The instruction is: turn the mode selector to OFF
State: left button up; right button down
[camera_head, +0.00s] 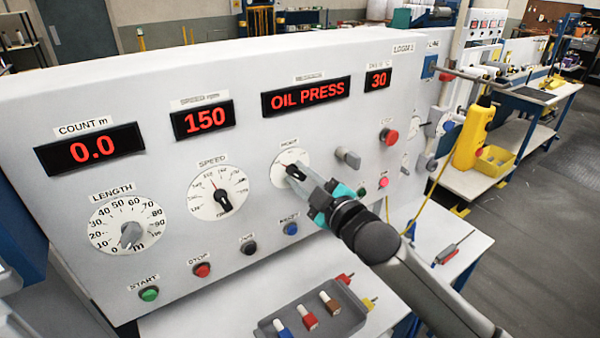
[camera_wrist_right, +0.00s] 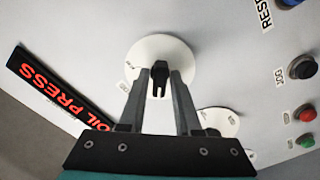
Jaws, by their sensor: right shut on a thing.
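The mode selector is a black knob on a round white dial (camera_head: 281,177) in the middle of the panel, under the OIL PRESS display. My right gripper (camera_head: 295,172) reaches it from the lower right and is shut on the knob. In the right wrist view the black knob (camera_wrist_right: 160,72) sits between the fingertips of the right gripper (camera_wrist_right: 160,88), in front of the white dial (camera_wrist_right: 152,48). The dial's position marks are too small or hidden to read. My left gripper is not in view.
The OIL PRESS display (camera_head: 306,96) is above the dial. The speed dial (camera_head: 218,193) and length dial (camera_head: 127,224) are to the left. A red button (camera_head: 390,137) and grey lever (camera_head: 348,157) are to the right. A grey tray (camera_head: 312,318) with coloured pieces lies below.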

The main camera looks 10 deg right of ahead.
jog(key=c, duration=0.8)
grip_release()
jog(key=shift+s, duration=0.1)
jog(key=shift+s+d+p, duration=0.15)
jog(key=shift+s+p, duration=0.15)
jog(key=p+v, duration=0.2)
jog(key=v, duration=0.4)
jog(key=shift+s, duration=0.1)
